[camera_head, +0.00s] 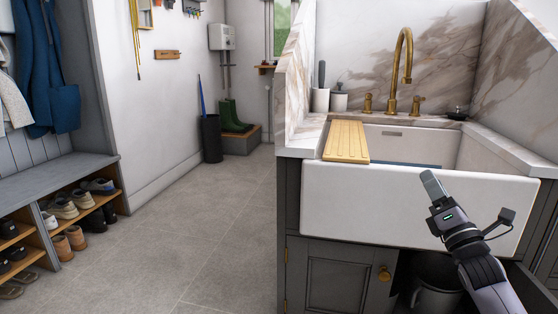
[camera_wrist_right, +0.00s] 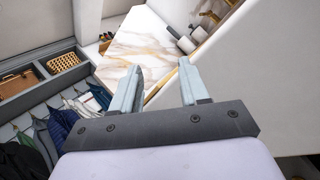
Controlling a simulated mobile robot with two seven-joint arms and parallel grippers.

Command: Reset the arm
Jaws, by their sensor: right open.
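My right gripper (camera_head: 432,187) is in front of the white farmhouse sink (camera_head: 400,205), at the right of the head view. It points up and to the left, with nothing between its fingers. In the right wrist view the two pale fingers of my right gripper (camera_wrist_right: 157,88) stand apart and empty. My left gripper is not in view.
A wooden board (camera_head: 346,141) lies across the sink's left side, below a brass tap (camera_head: 402,70). A grey cabinet (camera_head: 340,278) stands under the sink; a dark pot (camera_head: 435,298) shows in the opening beside it. A shoe bench (camera_head: 50,178) is at left. The tiled floor (camera_head: 215,235) between is clear.

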